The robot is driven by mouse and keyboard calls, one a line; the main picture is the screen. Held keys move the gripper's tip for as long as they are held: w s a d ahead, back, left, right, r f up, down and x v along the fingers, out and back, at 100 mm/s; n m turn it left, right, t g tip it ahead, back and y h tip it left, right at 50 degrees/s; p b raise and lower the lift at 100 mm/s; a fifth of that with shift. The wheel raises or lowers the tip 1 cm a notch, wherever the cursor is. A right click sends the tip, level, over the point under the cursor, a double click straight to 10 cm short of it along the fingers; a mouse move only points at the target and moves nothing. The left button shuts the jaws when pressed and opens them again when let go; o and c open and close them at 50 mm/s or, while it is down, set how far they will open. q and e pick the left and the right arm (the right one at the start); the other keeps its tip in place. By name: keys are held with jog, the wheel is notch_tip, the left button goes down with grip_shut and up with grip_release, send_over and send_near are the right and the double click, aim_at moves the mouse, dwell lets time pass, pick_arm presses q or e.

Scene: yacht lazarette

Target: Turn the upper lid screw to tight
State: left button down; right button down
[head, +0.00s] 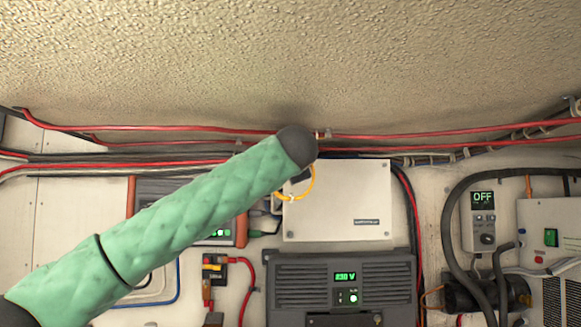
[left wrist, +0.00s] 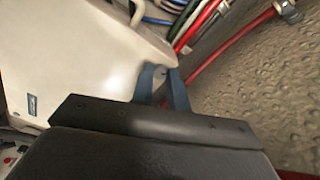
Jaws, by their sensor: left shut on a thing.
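The white box with a flat lid (head: 337,205) is mounted on the back wall; it also fills the left of the left wrist view (left wrist: 70,60). My left arm reaches across to the box's upper left corner, and its dark wrist end hides that corner and the gripper in the head view. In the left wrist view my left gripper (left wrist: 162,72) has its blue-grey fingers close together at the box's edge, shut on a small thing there. The upper lid screw itself is hidden by the fingers, so its turn position cannot be read. My right gripper is not in view.
Red and black cables (head: 420,137) run along the wall above the box. A yellow loop (head: 311,186) hangs by its left side. A grey unit with a green display (head: 342,290) sits directly below. A controller reading OFF (head: 483,215) is at the right.

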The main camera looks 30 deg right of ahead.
pick_arm(q)
jog(key=shift+f+m+p, duration=0.1)
jog(key=shift+m+p, duration=0.2)
jog(key=shift+m, duration=3.6)
jog(key=c, duration=1.4)
grip_release()
jog(key=shift+o, duration=0.2)
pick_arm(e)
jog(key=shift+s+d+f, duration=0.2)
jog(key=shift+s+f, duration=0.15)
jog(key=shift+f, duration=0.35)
pick_arm(q)
jog(key=shift+s, duration=0.1)
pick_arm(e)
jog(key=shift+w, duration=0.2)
